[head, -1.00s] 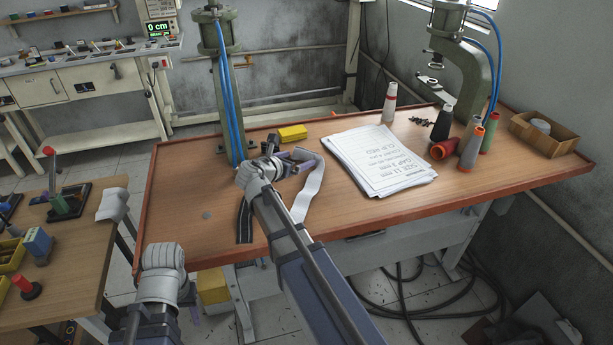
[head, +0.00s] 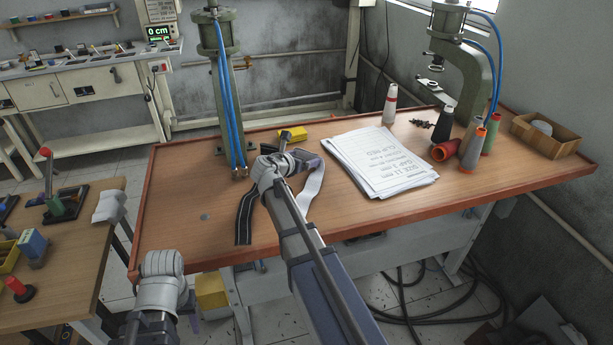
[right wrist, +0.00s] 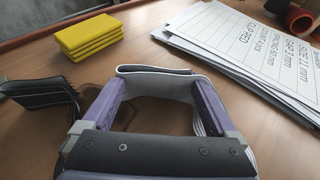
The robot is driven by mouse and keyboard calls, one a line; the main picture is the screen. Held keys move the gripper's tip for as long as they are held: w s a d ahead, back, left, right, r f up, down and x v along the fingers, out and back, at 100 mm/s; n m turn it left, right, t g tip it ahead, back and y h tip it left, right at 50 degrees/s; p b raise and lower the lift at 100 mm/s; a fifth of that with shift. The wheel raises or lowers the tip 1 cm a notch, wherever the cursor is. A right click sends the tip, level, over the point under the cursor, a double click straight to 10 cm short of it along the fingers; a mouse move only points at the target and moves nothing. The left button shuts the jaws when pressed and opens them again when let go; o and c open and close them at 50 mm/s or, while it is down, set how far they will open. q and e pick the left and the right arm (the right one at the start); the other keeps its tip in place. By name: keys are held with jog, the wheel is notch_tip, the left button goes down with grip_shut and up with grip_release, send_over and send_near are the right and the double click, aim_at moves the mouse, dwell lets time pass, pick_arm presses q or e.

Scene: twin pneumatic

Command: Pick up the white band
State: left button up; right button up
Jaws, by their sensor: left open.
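The white band (head: 312,186) lies on the wooden bench in a curve, partly hidden by my right arm in the head view. In the right wrist view the white band (right wrist: 172,86) loops up between the purple fingers of my right gripper (right wrist: 158,84) and passes by the right finger. These fingers are wide apart, not closed on it. In the head view my right gripper (head: 300,156) is mostly hidden behind its wrist. My left gripper (head: 194,320) is low, in front of the bench's front edge, mostly hidden by its own wrist, and open.
A black band (head: 245,217) lies left of the white one. Yellow pads (head: 293,132) sit behind my right gripper, and a paper stack (head: 378,163) lies to its right. A press with blue hoses (head: 222,90) stands close on the left. Thread cones (head: 472,150) stand farther right.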

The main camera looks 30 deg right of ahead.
jog(key=c, duration=0.8)
jog(key=shift+o, duration=0.2)
jog(key=shift+r, duration=0.1)
notch_tip(320, 180, up, 10)
jog(key=p, duration=1)
